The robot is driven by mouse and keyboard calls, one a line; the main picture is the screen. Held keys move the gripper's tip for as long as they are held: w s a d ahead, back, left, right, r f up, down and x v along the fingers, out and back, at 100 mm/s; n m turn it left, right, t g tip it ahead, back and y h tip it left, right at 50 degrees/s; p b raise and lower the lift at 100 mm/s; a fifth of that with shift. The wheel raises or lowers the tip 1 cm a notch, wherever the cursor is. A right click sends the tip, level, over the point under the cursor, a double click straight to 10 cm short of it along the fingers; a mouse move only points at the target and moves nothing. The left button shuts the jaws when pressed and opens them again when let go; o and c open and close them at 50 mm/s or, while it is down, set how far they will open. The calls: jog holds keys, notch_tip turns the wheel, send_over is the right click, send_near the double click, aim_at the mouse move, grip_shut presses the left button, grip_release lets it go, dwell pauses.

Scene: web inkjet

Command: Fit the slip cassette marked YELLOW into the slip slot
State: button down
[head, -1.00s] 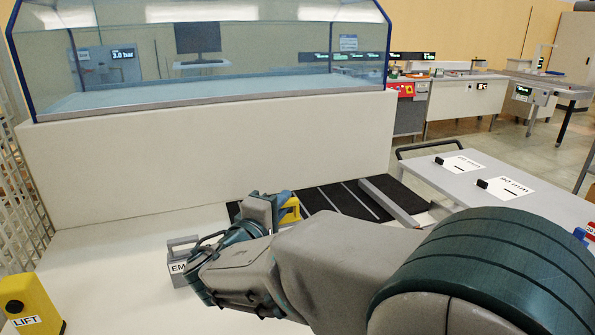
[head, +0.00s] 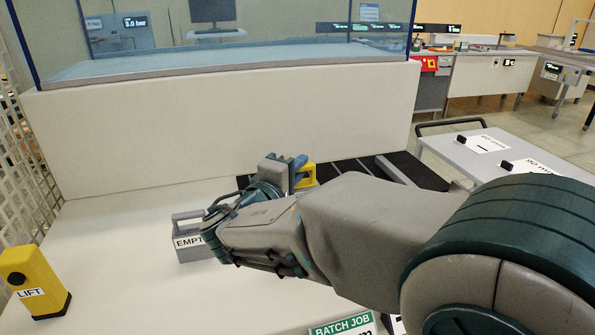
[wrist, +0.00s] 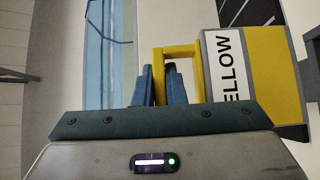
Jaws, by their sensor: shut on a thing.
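The yellow cassette (wrist: 272,75) shows in the wrist view with a white label whose visible letters read "ELLOW". My gripper (wrist: 163,75) is shut on the cassette's yellow handle, with a blue-grey finger on each side of it. In the head view my gripper (head: 290,172) is in front of the white machine wall, and a small part of the yellow cassette (head: 308,176) shows beside it. A grey cassette (head: 188,240) with a handle and a label reading "EMPT" stands on the white surface, partly hidden by my arm. I cannot make out the slip slot for certain.
A yellow LIFT block (head: 34,283) stands at the left on the white surface (head: 120,290). A dark ribbed strip (head: 420,172) lies behind my arm. A grey table (head: 465,160) with small labelled pieces is at the right. A BATCH JOB card (head: 343,326) shows at the bottom.

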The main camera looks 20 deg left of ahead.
jog(key=shift+f+b, duration=2.6)
jog(key=shift+f, duration=0.15)
jog(key=shift+b, duration=1.25)
jog(key=shift+f+b, duration=3.35)
jog(key=shift+b, duration=0.4)
jog(key=c, duration=1.4)
grip_release()
jog(key=shift+r, duration=0.1)
jog(key=p+v, duration=0.2)
jog(key=v, duration=1.2)
